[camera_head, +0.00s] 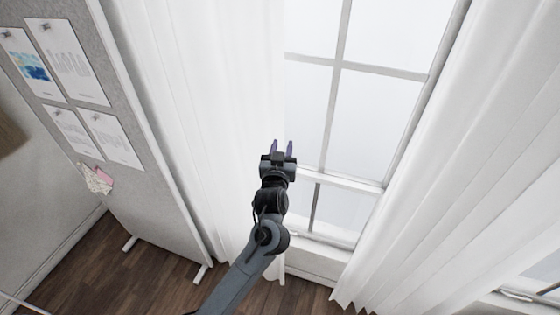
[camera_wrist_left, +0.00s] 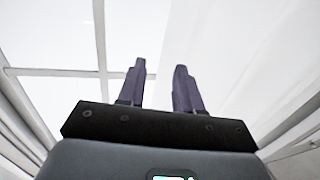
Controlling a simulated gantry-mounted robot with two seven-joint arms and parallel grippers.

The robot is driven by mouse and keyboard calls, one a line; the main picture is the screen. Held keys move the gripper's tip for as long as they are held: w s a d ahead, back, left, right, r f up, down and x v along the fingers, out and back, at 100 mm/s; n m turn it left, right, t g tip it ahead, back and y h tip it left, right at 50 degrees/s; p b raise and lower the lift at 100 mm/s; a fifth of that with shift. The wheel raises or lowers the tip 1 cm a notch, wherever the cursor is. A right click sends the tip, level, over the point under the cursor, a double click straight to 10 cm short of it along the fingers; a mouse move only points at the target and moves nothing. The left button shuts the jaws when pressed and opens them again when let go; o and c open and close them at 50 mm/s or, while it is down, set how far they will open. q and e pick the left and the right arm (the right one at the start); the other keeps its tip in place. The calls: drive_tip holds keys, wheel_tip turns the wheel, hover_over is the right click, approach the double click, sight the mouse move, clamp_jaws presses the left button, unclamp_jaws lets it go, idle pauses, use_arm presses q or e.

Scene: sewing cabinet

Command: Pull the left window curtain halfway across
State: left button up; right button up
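The left window curtain (camera_head: 205,110) is white and pleated and hangs left of the window. Its right edge lies over the left side of the panes. My left gripper (camera_head: 282,147) is at that edge, around mid-height of the window, pointing at it. In the left wrist view its dark fingers (camera_wrist_left: 160,68) are apart, with a clear gap between them. The curtain (camera_wrist_left: 240,60) fills the right of that view and its edge lies behind the gap. I cannot tell whether the fingers touch the cloth. My right gripper is not in view.
The window (camera_head: 365,110) has white bars and pale panes. Another white curtain (camera_head: 455,150) hangs on its right. A grey pinboard (camera_head: 110,60) with papers stands left of the left curtain, close to it. The dark wooden floor (camera_head: 90,270) shows below.

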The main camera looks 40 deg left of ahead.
use_arm(q)
drive_tip(key=shift+b+v, duration=0.4)
drive_tip(key=shift+v, duration=2.1)
drive_tip(key=s+d+f+m+g+h+p, duration=0.1)
drive_tip(key=s+f+m+h+p, duration=0.15)
drive_tip(key=s+f, duration=0.25)
drive_tip(key=s+d+f+m+g+h+p, duration=0.1)
drive_tip(key=s+d+f+m+h+p, duration=0.15)
drive_tip(key=s+f, duration=0.35)
drive_tip(key=s+d+f+m+g+h+p, duration=0.1)
drive_tip(key=s+d+g, duration=0.3)
drive_tip(key=s, duration=0.5)
drive_tip(key=s+d+f+m+g+h+p, duration=0.1)
drive_tip(key=s+d+g, duration=0.4)
drive_tip(key=s, duration=0.5)
wheel_tip(320, 180, down, 2)
drive_tip(key=d+m+h, duration=0.1)
drive_tip(key=h, duration=0.1)
drive_tip(key=shift+d+m+g+h, duration=0.3)
drive_tip(key=shift+d+h, duration=0.05)
drive_tip(key=shift+h, duration=0.05)
drive_tip(key=shift+f, duration=0.1)
